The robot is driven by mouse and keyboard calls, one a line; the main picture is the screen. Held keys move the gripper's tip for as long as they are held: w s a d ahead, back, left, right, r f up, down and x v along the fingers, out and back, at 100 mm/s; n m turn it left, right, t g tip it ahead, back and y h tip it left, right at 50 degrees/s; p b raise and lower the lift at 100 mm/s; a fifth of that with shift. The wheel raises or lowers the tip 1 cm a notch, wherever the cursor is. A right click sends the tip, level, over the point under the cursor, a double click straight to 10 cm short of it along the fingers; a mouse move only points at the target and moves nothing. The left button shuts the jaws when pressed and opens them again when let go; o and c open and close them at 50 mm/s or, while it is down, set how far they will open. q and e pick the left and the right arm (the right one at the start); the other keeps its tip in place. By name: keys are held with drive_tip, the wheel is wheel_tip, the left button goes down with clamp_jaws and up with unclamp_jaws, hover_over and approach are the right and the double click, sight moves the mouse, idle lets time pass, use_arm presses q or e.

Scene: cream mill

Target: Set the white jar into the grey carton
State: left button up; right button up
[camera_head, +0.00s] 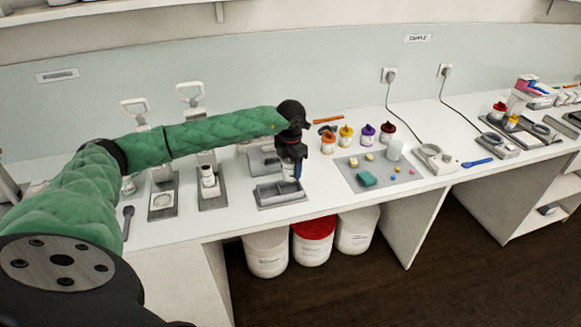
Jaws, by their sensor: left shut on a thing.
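My left gripper (291,176) reaches in from the left and points down over the grey carton. It is shut on a small white thing (288,171), seemingly the white jar, mostly hidden by the fingers. The grey carton (280,202) is a low open box with dividers, standing on the white bench near its front edge. The jar is over the carton's right-hand part; I cannot tell whether it touches the carton floor. My right gripper is out of view.
Another grey tray (262,162) lies behind the carton. Presses stand left. Buckets (265,254) are below.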

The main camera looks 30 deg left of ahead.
use_arm(q)
drive_tip(key=shift+d+f, duration=0.15)
drive_tip(key=shift+f, duration=0.2)
drive_tip(key=shift+s+a+f, duration=0.1)
drive_tip(key=shift+a+f, duration=0.1)
drive_tip(key=shift+f, duration=1.3)
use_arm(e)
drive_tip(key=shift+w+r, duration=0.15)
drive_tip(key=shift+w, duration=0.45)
use_arm(q)
drive_tip(key=shift+d+f+b, duration=0.1)
drive_tip(key=shift+b, duration=0.5)
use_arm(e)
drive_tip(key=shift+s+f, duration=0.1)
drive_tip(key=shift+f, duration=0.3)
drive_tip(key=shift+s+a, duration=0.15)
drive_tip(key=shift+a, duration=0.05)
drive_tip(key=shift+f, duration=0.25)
